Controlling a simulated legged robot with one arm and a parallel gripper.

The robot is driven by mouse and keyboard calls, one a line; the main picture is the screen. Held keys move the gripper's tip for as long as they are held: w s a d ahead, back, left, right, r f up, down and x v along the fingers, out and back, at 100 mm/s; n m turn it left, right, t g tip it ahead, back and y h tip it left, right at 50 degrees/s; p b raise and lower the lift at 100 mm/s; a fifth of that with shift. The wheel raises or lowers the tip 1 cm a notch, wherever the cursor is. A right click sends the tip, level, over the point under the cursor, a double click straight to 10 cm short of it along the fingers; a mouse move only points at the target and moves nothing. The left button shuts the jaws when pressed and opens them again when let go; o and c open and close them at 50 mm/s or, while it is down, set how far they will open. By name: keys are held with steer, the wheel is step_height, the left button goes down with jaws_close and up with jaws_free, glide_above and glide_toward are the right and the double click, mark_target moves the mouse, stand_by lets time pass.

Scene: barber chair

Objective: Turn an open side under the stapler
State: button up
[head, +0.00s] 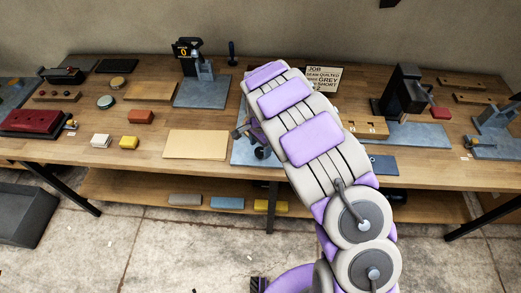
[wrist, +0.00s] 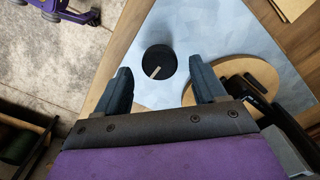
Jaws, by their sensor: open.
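In the wrist view my gripper (wrist: 163,85) is open and empty. Its two dark fingers stand apart, short of a round black knob (wrist: 158,62) with a pale pointer mark. The knob sits on a blue-grey plate (wrist: 185,30). A round wooden disc (wrist: 238,70) lies on the plate at the right, with a dark machine part (wrist: 265,98), possibly the stapler, over its edge. My right finger overlaps the disc's near edge in the picture. In the head view my arm hides most of this station; the knob (head: 262,153) shows beside it. No open side can be made out.
A job card (head: 323,77) stands at the back of the wooden bench (head: 150,155). A press with a counter (head: 193,60) stands left, a tall black machine (head: 405,92) right. A tan pad (head: 196,145) lies left of my arm. Coloured blocks lie on the lower shelf (head: 130,188).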

steer(key=shift+a+f, duration=0.15)
steer(key=shift+f, duration=1.05)
steer(key=shift+c, duration=0.3)
steer(key=c, duration=1)
steer(key=shift+o, duration=0.2)
steer(key=shift+r, duration=0.1)
